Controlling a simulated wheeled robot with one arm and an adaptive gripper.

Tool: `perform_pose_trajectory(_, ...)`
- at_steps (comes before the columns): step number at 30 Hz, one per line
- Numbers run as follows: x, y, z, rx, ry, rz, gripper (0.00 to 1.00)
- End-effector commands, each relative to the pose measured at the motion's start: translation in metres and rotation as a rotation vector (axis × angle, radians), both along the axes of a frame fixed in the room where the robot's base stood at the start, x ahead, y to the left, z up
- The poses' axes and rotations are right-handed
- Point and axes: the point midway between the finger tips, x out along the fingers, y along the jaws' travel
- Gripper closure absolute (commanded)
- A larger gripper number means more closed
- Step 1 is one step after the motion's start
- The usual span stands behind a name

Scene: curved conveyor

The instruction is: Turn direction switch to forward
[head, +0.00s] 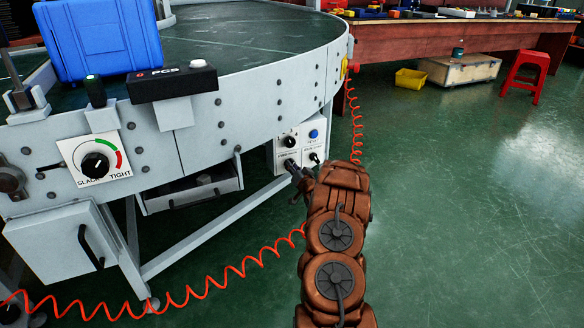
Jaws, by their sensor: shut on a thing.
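A white control box (281,158) hangs under the rim of the curved conveyor. On its face are a black knob (290,142) at upper left, a blue button (313,134) at upper right and a small dark switch (315,157) at lower right. My gripper (292,165) reaches the lower left of the face from the front and is shut on a control there, taken to be the direction switch. The fingers hide that control, so its setting cannot be read. The labels are too small to read.
The conveyor (250,45) carries a blue case (98,40). A slack/tight dial (96,163) is on its left side. A red coiled cable (230,272) runs along the floor beside my arm. A red stool (525,72) stands far right; the green floor on the right is clear.

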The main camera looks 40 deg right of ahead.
Motion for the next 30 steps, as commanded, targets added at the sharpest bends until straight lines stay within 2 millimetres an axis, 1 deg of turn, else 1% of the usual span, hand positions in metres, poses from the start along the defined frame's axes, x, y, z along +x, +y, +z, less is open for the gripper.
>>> perform_pose_trajectory(8, -0.0002, -0.0003, 0.0019, -0.022, 0.008, -0.001, 1.0)
perform_pose_trajectory(14, -0.0001, -0.0005, 0.0058, -0.106, 0.037, -0.001, 1.0)
perform_pose_trajectory(20, 0.0003, 0.0, 0.0084, -0.256, 0.088, -0.001, 1.0)
perform_pose_trajectory(30, 0.0012, 0.0017, 0.0093, -0.562, 0.195, 0.0, 1.0)
